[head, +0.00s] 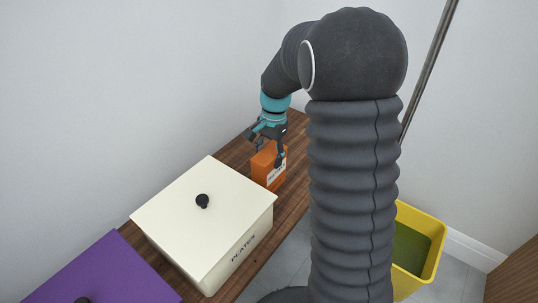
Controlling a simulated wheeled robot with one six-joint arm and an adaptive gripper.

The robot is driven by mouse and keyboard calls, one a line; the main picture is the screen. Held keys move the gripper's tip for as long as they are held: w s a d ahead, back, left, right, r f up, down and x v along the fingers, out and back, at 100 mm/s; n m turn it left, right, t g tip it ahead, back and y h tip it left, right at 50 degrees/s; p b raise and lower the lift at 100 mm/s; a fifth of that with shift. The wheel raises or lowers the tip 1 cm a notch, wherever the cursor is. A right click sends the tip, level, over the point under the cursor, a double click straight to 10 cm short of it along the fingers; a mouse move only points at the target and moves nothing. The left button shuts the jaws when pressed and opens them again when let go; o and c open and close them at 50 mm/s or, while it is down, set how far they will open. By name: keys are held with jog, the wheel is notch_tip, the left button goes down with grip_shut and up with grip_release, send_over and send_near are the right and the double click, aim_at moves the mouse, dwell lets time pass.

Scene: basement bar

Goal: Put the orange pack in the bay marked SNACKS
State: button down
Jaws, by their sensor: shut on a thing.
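The orange pack (261,170) is a small upright box with a pale label, standing at or just above the wooden counter in the head view, right behind the cream box. My gripper (268,150) reaches down from above and is shut on the orange pack, with its fingers at the pack's upper part. I cannot tell whether the pack touches the counter. No bay marked SNACKS shows in this view.
A cream lidded box (170,220) marked PLATES, with a black knob, stands on the wooden counter (240,158). A purple lidded box (112,275) is at the lower left. A yellow bucket (428,222) and a pole (430,65) stand on the floor at right.

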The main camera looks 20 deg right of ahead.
jog(key=shift+c, duration=1.7)
grip_release()
jog(key=shift+f, duration=0.1)
